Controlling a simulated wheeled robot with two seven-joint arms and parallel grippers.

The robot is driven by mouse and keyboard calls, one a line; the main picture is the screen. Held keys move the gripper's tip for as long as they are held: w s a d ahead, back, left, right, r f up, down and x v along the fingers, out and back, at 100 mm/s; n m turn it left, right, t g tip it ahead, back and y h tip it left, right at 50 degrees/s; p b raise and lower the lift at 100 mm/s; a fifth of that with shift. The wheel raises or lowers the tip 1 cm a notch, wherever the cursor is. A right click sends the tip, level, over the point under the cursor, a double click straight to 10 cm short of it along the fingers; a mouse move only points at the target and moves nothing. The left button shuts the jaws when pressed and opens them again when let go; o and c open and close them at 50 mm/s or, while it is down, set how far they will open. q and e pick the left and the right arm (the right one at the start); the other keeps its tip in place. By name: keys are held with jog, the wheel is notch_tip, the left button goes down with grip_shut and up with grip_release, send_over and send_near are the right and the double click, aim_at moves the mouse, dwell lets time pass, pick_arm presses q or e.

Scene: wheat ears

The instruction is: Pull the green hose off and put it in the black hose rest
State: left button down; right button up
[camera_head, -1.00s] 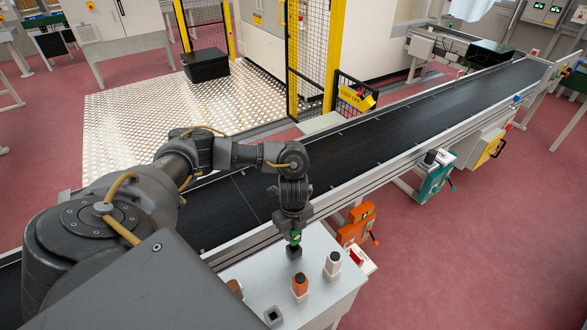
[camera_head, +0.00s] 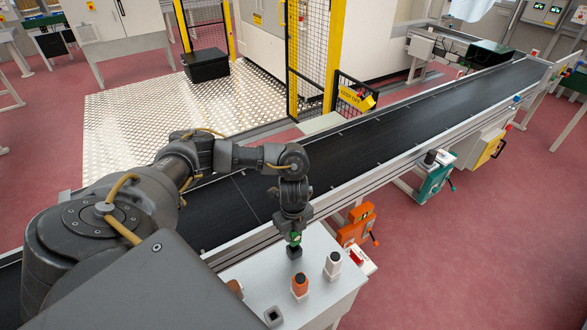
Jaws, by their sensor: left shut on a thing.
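The green hose (camera_head: 295,238) is a small green piece at the tip of my left gripper (camera_head: 294,236), which points down and is shut on it. A dark block (camera_head: 294,252) sits directly below the green piece on the white table (camera_head: 300,272). I cannot tell whether the green piece and the dark block are still joined. A black square holder with a pale opening (camera_head: 272,316) stands near the table's front edge; it may be the black hose rest. My right gripper is not in view.
A black conveyor belt (camera_head: 400,126) runs behind the table.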

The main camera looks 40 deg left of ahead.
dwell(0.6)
pick_arm(q)
jog(key=shift+f, duration=0.35)
jog(key=shift+f+b, duration=1.1)
jog(key=shift+f, duration=0.65)
jog(key=c, duration=1)
grip_release()
jog(key=shift+o, duration=0.2)
jog(key=shift+r, duration=0.1)
notch_tip(320, 180, up, 11)
jog(key=shift+s+f+p, duration=0.1)
jog(key=shift+f+p, duration=0.05)
jog(key=shift+p, duration=0.65)
jog(key=shift+d, duration=0.1)
